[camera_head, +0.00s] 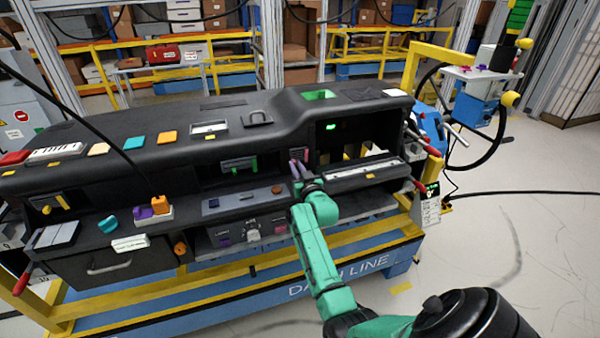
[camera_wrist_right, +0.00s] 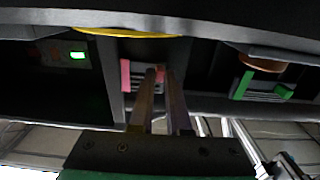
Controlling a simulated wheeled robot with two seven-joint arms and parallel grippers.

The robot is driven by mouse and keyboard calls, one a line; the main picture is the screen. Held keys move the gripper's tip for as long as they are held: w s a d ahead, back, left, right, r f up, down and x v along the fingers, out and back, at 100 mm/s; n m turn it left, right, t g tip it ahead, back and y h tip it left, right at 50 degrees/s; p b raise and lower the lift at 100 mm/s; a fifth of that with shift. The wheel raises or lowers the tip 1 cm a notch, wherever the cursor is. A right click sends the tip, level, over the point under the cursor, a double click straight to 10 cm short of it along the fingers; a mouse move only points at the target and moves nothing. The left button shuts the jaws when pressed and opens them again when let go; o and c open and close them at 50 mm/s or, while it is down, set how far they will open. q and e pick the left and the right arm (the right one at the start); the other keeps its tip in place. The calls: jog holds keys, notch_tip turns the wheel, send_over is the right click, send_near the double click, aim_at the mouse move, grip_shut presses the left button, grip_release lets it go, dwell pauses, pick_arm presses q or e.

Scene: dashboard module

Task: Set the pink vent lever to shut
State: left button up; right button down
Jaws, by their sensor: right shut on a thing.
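The pink vent (camera_wrist_right: 127,76) sits in a recess under the dashboard's upper edge. In the right wrist view, a pink upright piece shows at its left end, and the pink lever (camera_wrist_right: 160,72) shows partly between my fingertips. My right gripper (camera_wrist_right: 157,76) is shut on the lever, and its fingers hide much of it and of the vent slats. In the head view my right gripper (camera_head: 298,166) reaches into the dashboard front, and the lever there is too small to make out. My left gripper is not in view.
A vent with a green lever (camera_wrist_right: 284,91) is beside the pink one; it also shows in the head view (camera_head: 227,168). A green-lit display (camera_head: 330,127) is on the other side. A lower shelf (camera_head: 240,200) with buttons runs beneath. Open floor lies at right.

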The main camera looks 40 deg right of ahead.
jog(key=c, duration=0.9)
grip_release()
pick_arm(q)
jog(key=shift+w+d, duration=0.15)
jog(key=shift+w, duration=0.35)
pick_arm(e)
jog(key=shift+s+a+f, duration=0.1)
jog(key=shift+s+a, duration=0.05)
jog(key=shift+s, duration=0.45)
pick_arm(q)
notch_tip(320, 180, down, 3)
jog(key=b, duration=0.2)
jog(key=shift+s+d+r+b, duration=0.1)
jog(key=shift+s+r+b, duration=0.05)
jog(key=shift+b, duration=0.25)
pick_arm(e)
jog(key=v, duration=1.3)
jog(key=shift+s+a, duration=0.15)
